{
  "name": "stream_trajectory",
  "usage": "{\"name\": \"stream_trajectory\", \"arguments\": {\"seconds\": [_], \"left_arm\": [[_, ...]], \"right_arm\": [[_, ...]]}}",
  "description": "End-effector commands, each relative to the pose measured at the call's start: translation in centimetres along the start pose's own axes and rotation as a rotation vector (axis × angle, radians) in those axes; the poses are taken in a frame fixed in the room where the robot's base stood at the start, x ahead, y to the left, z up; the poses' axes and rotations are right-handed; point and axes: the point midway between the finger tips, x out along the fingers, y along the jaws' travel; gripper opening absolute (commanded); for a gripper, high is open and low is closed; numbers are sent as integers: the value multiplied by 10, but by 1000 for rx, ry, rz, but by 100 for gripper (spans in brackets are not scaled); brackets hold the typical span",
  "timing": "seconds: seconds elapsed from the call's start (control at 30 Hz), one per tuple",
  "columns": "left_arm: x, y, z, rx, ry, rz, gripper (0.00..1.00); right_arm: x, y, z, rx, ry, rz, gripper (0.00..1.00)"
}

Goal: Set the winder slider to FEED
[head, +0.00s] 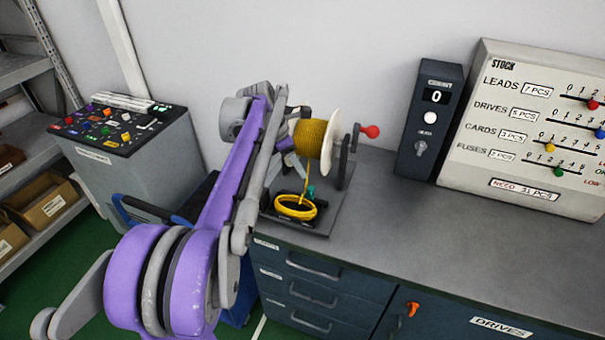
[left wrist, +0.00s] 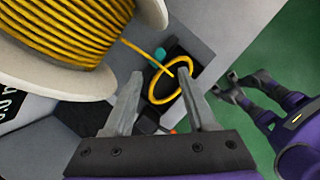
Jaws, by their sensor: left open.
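The winder stands on the grey bench, with a spool of yellow lead (head: 311,138), a white flange and a red crank knob (head: 370,131). A yellow coil (head: 296,207) lies on its dark base (head: 328,217). A small teal piece (head: 310,192), perhaps the slider's knob, stands by the coil; it also shows in the left wrist view (left wrist: 157,56). No FEED marking is legible. My left gripper (left wrist: 160,74) is open and empty, above the base, with the coil showing between its fingertips. In the head view my arm partly hides the winder's left side.
A dark box with a dial (head: 420,148) and a STOCK panel (head: 530,130) with coloured sliders stand right of the winder. A grey cabinet (head: 150,165) with coloured parts stands left. The bench top (head: 440,235) right of the winder is clear. My right gripper (left wrist: 245,85) shows over green floor.

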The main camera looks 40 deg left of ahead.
Motion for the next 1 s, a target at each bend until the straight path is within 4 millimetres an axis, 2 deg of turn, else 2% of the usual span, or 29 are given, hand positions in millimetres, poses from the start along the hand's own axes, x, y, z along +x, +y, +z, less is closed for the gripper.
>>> {"name": "stream_trajectory", "arguments": {"seconds": [0.1,0.37,0.47,0.57,0.67,0.7,0.83,1.0], "left_arm": [[-8,0,0,0,0,0,57],[-10,0,0,0,0,-1,57],[-8,-2,0,14,7,-2,42],[7,-13,-1,140,67,-12,24],[35,-35,-4,437,202,-41,6],[48,-46,-6,599,274,-61,0],[80,-77,-6,1188,540,-162,0],[94,-108,15,1898,913,-359,0]], "right_arm": [[0,0,0,0,0,0,50],[0,0,0,0,0,0,50],[0,0,0,0,0,0,50],[4,0,5,0,-4,0,50],[12,0,14,0,-12,0,50],[16,0,18,0,-16,0,50],[30,0,32,0,-26,0,50],[45,0,45,0,-36,0,50]]}}
